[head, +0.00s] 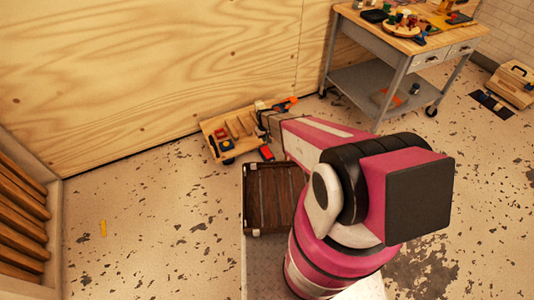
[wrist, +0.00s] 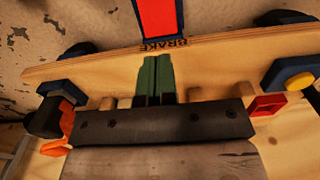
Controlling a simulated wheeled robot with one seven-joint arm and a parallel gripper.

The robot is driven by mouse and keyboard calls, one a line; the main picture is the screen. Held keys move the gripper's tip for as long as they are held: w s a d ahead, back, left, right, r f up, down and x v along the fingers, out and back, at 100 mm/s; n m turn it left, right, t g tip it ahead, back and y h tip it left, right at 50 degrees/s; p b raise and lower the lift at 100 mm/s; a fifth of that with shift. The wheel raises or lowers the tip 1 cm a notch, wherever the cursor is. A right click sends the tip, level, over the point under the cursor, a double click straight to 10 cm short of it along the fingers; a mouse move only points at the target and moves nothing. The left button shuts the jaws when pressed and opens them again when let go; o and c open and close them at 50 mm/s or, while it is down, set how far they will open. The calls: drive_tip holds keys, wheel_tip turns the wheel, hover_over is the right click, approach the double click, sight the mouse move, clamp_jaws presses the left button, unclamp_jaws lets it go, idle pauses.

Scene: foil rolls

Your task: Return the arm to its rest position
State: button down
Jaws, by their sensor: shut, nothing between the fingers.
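My arm reaches away from the robot in the head view, over a brown slatted crate, toward the wooden wall. My gripper (wrist: 157,62) is at its far end, with two narrow green fingers shut together and nothing between them. In the wrist view the fingers lie over a wooden toy cart (wrist: 220,75) with a red part marked BRAKE (wrist: 158,18). I cannot tell whether they touch the cart. In the head view the fingertips are too small to make out.
The brown crate (head: 268,195) stands under my arm. The wooden wall (head: 150,65) is close behind the cart (head: 232,130). A workbench (head: 405,35) with tools is at the upper right, a slatted rack (head: 20,220) at the left. The floor at the left is mostly clear.

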drive_tip(key=s+d+r+m, duration=0.1)
drive_tip(key=s+d+r, duration=0.3)
drive_tip(key=r, duration=0.9)
drive_tip(key=s+d+r+m, duration=0.2)
drive_tip(key=s+d+r, duration=0.3)
drive_tip(key=s+r, duration=0.5)
drive_tip(key=s+d+r+m, duration=0.1)
drive_tip(key=s+d+r, duration=0.4)
drive_tip(key=r, duration=1)
drive_tip(key=shift+s+r+m, duration=0.3)
drive_tip(key=shift+s+r, duration=0.1)
drive_tip(key=shift+s, duration=0.55)
drive_tip(key=n+t, duration=0.2)
drive_tip(key=n, duration=0.2)
hover_over(264, 147)
wheel_tip(264, 147, down, 37)
drive_tip(key=shift+n+y, duration=0.3)
drive_tip(key=shift+y, duration=0.1)
drive_tip(key=shift+s+f, duration=0.2)
drive_tip(key=shift+f, duration=1.4)
drive_tip(key=shift+s+f, duration=0.15)
drive_tip(key=shift+f, duration=1.45)
drive_tip(key=shift+d+f, duration=0.1)
drive_tip(key=shift+f, duration=0.2)
